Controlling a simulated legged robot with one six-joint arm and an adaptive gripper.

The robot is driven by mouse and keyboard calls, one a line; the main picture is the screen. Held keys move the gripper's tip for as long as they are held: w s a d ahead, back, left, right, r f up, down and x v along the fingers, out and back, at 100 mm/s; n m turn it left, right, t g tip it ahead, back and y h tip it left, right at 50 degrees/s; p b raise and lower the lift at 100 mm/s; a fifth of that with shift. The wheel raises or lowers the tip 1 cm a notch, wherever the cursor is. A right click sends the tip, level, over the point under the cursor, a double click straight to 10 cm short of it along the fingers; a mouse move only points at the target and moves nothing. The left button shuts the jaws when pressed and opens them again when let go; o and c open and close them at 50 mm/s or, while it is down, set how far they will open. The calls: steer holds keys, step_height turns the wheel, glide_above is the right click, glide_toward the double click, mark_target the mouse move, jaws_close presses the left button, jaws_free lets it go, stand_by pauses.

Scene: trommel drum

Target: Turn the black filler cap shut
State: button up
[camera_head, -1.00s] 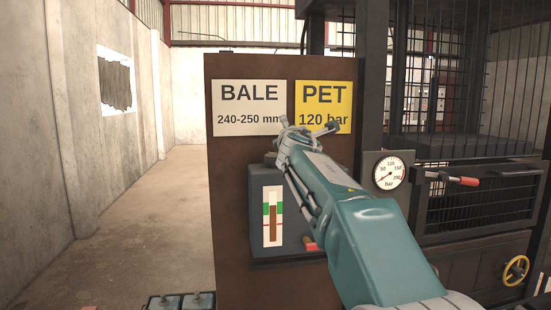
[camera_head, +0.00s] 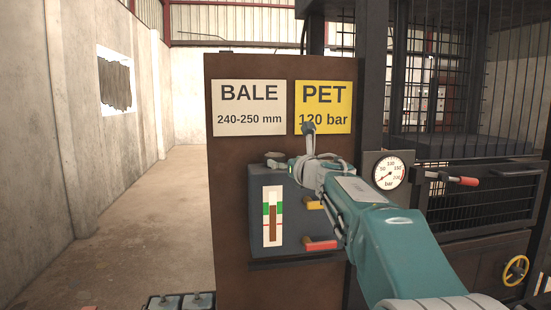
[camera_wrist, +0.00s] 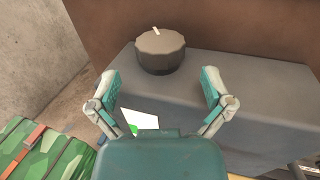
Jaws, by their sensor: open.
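The black filler cap (camera_wrist: 160,50) is a round, ribbed dark knob on top of the grey tank (camera_wrist: 260,85). A white mark on its top points to the back and slightly left in the wrist view. In the head view a small part of the cap (camera_head: 273,155) seems to show at the tank's top, partly covered by a finger. My gripper (camera_wrist: 160,88) is open and empty, its two fingers spread wide. The cap lies ahead of the fingertips, roughly centred between them, with no visible contact. The gripper also shows in the head view (camera_head: 294,150) above the tank.
A brown panel (camera_head: 232,180) with BALE and PET signs rises behind the tank. On the tank front are a level gauge (camera_head: 272,215), a yellow handle (camera_head: 313,204) and a red handle (camera_head: 321,244). A pressure dial (camera_head: 389,172) is at right.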

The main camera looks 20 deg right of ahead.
mark_target(280, 159)
steer(key=w, duration=0.5)
steer(key=shift+w+a, duration=0.2)
steer(key=shift+a, duration=0.05)
steer(key=c, duration=1)
